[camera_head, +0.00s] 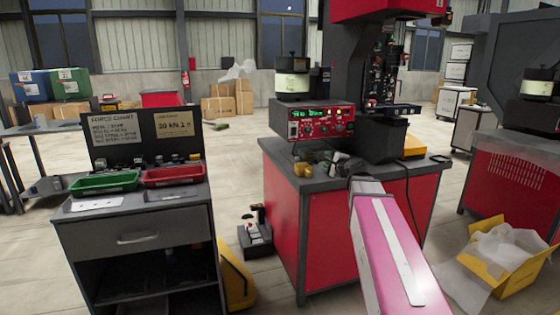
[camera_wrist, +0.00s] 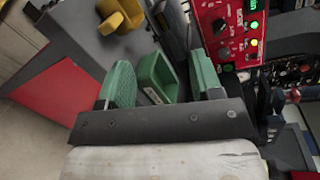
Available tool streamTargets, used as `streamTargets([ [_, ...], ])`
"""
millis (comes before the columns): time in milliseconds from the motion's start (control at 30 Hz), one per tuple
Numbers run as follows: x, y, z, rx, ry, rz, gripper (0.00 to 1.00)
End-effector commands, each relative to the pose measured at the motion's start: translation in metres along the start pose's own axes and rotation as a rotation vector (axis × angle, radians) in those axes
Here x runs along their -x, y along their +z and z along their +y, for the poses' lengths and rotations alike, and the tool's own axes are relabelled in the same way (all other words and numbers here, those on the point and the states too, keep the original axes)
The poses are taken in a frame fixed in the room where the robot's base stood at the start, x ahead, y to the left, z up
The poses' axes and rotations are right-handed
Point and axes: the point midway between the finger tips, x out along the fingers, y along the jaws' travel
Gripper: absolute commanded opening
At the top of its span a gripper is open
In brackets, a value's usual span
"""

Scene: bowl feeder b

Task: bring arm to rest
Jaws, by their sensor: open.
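My arm (camera_head: 385,250), pink and white, reaches from the lower right of the head view toward the red workbench. My gripper (camera_head: 345,165) is above the dark bench top (camera_head: 275,158), in front of the red control box (camera_head: 318,122); its fingers are small and hard to make out there. In the wrist view my gripper (camera_wrist: 160,78) has two green fingers spread apart. A small green open box (camera_wrist: 157,75) with a pale label shows between them. I cannot tell how far beyond the fingertips it lies, and no contact is visible.
A yellow part (camera_head: 302,169) sits on the bench close to my gripper and shows in the wrist view (camera_wrist: 120,14). A dark press column (camera_head: 350,60) stands behind. A grey cart with a green tray (camera_head: 104,182) and a red tray (camera_head: 173,176) is left; open floor lies between.

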Motion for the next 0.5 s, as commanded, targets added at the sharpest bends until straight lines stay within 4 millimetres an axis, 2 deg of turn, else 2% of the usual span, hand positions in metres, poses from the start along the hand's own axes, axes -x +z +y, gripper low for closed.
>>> streamTargets([
  [267, 0.006, 0.009, 0.09, 0.269, 0.242, -0.055, 0.6],
  [367, 0.015, 0.013, 0.14, 0.414, 0.383, -0.1, 0.6],
  [500, 0.043, 0.013, 0.225, 0.66, 0.643, -0.205, 0.6],
])
